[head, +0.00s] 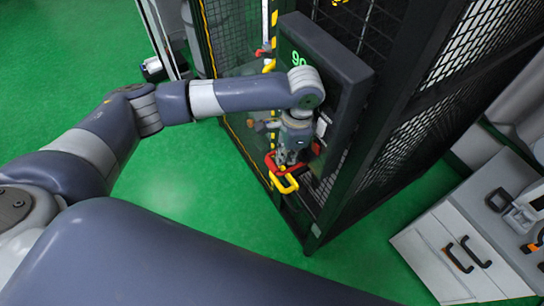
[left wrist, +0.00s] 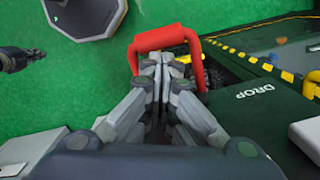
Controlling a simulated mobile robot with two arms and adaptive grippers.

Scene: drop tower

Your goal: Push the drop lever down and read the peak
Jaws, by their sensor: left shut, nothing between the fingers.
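The red U-shaped drop lever handle (head: 271,164) is low on the side of the drop tower. In the left wrist view the red handle (left wrist: 168,36) arches just beyond the fingertips. My left gripper (head: 287,162) is shut and empty, pointing down at the handle; its closed fingertips (left wrist: 163,60) appear within the arch. I cannot tell whether they touch it. A panel marked DROP (left wrist: 256,91) is to the right of the handle. The display box (head: 335,70) shows green digits, partly hidden by my left arm. My right gripper is not in view.
A yellow handle (head: 287,187) is right beside the red one. The dark mesh cage (head: 400,130) stands close to the right of my gripper. A white cabinet (head: 440,240) with black handles is at the lower right. Green floor (head: 185,190) is open to the left.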

